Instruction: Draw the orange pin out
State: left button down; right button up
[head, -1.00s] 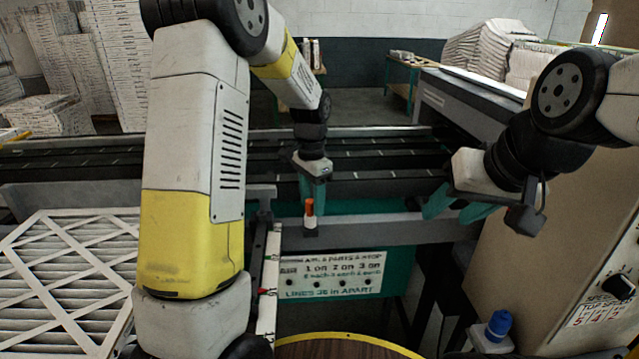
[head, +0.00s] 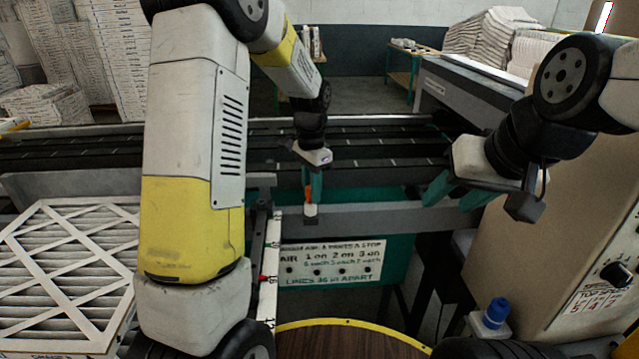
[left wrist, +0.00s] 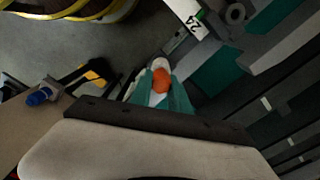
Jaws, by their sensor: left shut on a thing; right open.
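The orange pin (head: 309,193) stands upright at a small pale block (head: 311,210) on the grey rail in the middle of the head view. My left gripper (head: 313,188) comes down from above and is shut on the pin. The left wrist view also shows the orange pin (left wrist: 161,80) between the teal fingers. Whether the pin's lower end is inside the block is hidden. My right gripper (head: 455,193) is open and empty, right of the pin and apart from it.
A conveyor (head: 390,148) runs behind the rail. A sign panel (head: 332,262) hangs below it. A pleated filter (head: 60,270) lies at the left. A blue-capped thing (head: 496,312) and a control cabinet (head: 560,230) stand at the right.

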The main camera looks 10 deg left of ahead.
pick_arm(q)
jog(key=shift+r, duration=2.9)
jog(key=shift+r, duration=0.1)
notch_tip(320, 180, up, 9)
